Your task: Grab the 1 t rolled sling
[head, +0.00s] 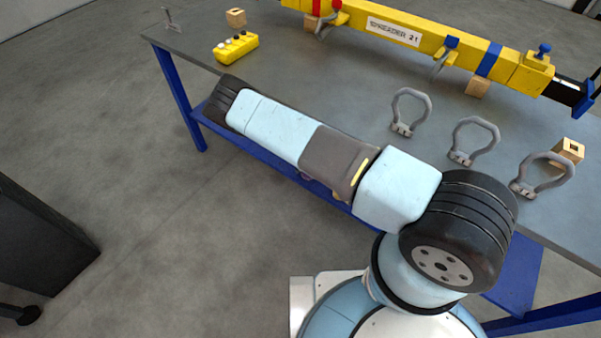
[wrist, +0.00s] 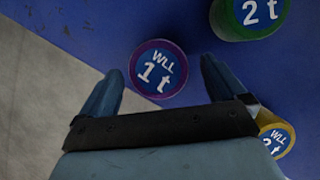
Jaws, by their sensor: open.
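The 1 t rolled sling shows end-on in the wrist view as a purple-rimmed disc (wrist: 158,69) with a blue label reading "WLL 1 t". It lies on the blue lower shelf (wrist: 70,22) of the bench. My gripper (wrist: 158,82) is open, with one finger to the left of the sling and one to its right. The sling appears between and beyond the fingertips, and I cannot tell how far ahead it is. In the head view my arm reaches over the bench's near side and hides the gripper. A small purple patch (head: 316,190) shows below the arm there.
A green 2 t roll (wrist: 248,14) is at upper right in the wrist view, and a yellow-rimmed roll (wrist: 278,138) is beside the right finger. The grey bench top (head: 340,85) carries a yellow spreader beam (head: 440,42), several shackles (head: 475,140) and a yellow remote (head: 236,47).

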